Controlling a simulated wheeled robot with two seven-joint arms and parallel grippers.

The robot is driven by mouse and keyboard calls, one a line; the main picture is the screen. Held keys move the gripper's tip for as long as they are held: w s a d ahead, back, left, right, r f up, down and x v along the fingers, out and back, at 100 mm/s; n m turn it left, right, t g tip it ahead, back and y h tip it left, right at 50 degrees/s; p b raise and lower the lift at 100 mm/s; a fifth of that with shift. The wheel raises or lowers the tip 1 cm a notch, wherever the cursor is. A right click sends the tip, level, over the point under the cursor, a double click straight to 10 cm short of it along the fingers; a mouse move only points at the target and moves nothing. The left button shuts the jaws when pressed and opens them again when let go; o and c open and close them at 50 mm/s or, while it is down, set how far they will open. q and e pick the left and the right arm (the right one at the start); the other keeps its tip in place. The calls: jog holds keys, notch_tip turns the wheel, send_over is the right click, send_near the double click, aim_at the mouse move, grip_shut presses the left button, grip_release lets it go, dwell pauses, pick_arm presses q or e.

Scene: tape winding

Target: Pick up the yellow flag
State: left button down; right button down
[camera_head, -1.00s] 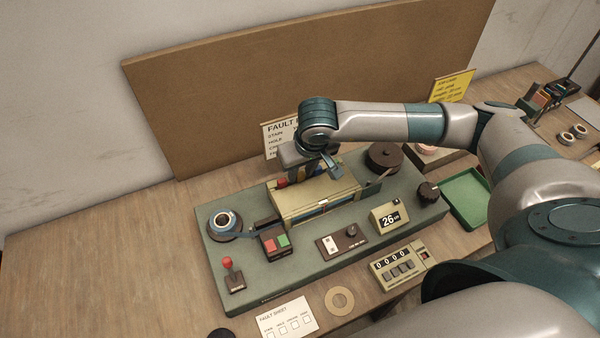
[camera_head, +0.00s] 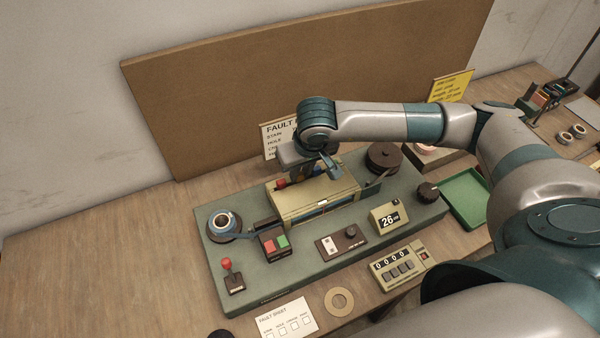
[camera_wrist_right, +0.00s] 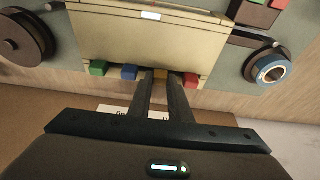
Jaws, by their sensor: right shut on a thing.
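The yellow flag (camera_wrist_right: 160,76) is a small orange-yellow block at the edge of the tan box (camera_wrist_right: 150,35), in a row with the green flag (camera_wrist_right: 98,68), blue flag (camera_wrist_right: 129,72) and red flag (camera_wrist_right: 191,80). My right gripper (camera_wrist_right: 161,88) is shut on the yellow flag, one finger on each side. In the head view, my right gripper (camera_head: 305,174) is at the back of the tan box (camera_head: 312,207) and hides most of the row; the red flag (camera_head: 281,184) shows beside it. My left gripper is not in view.
The box stands on a green base (camera_head: 215,260) with a tape reel (camera_head: 223,223), red and green buttons (camera_head: 275,243) and a dark reel (camera_head: 384,157). A fault sign (camera_head: 275,138) stands close behind. The table's left side is clear.

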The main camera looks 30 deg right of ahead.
aim_at(303, 174)
jog(key=shift+r+b, duration=0.4)
jog(key=shift+r, duration=0.05)
jog(key=r+b, duration=0.2)
jog(key=r, duration=0.1)
jog(key=shift+d, duration=0.4)
jog(key=s+d+r+b, duration=0.1)
jog(key=d+r+b, duration=0.4)
jog(key=d, duration=0.6)
jog(key=shift+r, duration=0.95)
jog(key=shift+a, duration=0.15)
